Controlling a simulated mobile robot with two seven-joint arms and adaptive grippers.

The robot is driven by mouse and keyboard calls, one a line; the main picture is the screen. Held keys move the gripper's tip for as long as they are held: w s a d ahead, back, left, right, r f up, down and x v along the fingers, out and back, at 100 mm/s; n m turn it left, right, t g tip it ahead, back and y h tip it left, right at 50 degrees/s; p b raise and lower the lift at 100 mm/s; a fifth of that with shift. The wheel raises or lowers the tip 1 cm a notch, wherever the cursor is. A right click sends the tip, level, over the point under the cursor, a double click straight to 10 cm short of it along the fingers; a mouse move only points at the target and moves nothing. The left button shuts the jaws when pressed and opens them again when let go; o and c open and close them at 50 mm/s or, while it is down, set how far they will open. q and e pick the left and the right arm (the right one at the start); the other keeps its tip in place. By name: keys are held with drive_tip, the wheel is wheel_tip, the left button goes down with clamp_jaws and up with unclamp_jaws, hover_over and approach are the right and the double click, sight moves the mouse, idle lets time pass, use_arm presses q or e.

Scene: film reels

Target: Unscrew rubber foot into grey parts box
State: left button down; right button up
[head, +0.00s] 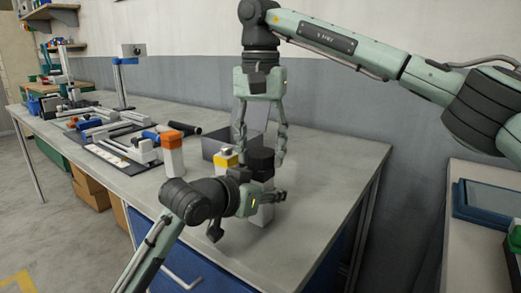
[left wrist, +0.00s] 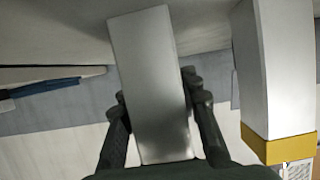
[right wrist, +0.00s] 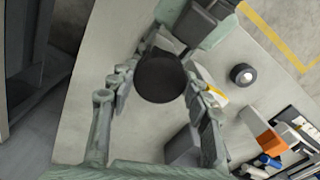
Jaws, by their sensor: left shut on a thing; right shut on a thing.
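A black round rubber foot (head: 261,161) sits on top of an upright silver post (head: 262,214). My right gripper (head: 260,150) comes down from above with its fingers on both sides of the foot, shut on it. In the right wrist view the foot (right wrist: 160,78) lies between the fingers. My left gripper (head: 268,197) is shut on the post from the side, below the foot. The left wrist view shows the post (left wrist: 150,85) between its fingers. The grey parts box (head: 217,142) stands behind, close to the wall, partly hidden by my right gripper and the foot.
A white block with a yellow top (head: 226,160) stands just left of the foot. An orange-capped white block (head: 173,152) stands farther left. A dark round piece (right wrist: 242,75) lies on the table in the right wrist view. Frames and tools fill the table's left; its right end is clear.

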sight(261, 152)
drive_tip(key=n, duration=0.5)
drive_tip(key=shift+r, duration=0.2)
idle(0.3)
drive_tip(key=shift+r, duration=0.95)
drive_tip(key=shift+r, duration=2)
use_arm(q)
drive_tip(key=c, duration=1)
unclamp_jaws()
